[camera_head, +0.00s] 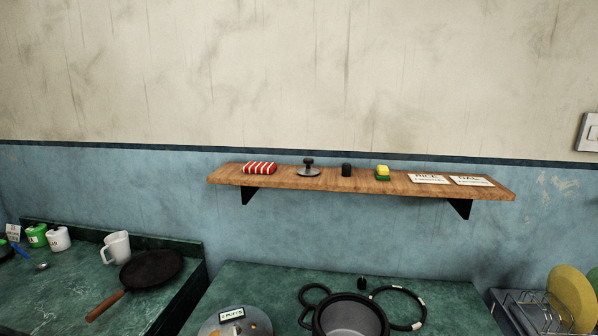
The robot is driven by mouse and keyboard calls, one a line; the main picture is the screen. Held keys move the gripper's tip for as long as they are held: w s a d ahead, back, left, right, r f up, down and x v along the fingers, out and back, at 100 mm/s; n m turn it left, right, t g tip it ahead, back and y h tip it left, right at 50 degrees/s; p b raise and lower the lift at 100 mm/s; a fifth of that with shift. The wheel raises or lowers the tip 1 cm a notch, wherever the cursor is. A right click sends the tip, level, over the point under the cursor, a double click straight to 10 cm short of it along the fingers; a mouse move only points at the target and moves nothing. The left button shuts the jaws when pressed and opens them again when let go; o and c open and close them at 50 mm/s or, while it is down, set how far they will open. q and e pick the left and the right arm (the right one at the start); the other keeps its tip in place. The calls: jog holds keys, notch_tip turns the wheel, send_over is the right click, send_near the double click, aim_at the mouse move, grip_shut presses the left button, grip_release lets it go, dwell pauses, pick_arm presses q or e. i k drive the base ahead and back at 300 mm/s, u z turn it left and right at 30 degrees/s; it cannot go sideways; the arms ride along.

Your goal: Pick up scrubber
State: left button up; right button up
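A small yellow and green block (382,172), which looks like the scrubber, sits on the wooden wall shelf (225,178) right of its middle. A black cylinder (346,170) stands just left of it. Further left are a grey disc with a black knob (308,168) and a folded red and white striped cloth (260,168). To its right lie two white labels, one (428,179) and another (472,181). Neither of my grippers shows in the head view.
Below, the green counter (260,285) holds a dark pot (350,318), black rings (398,308) and a round lid (236,325). A pan (150,270) and white mug (117,247) are at left. A dish rack (535,312) with plates (571,297) is at right.

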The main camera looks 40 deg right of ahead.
aim_at(382, 174)
jog(key=u, duration=1.9)
jog(key=k, duration=1.5)
jog(key=z, duration=1.75)
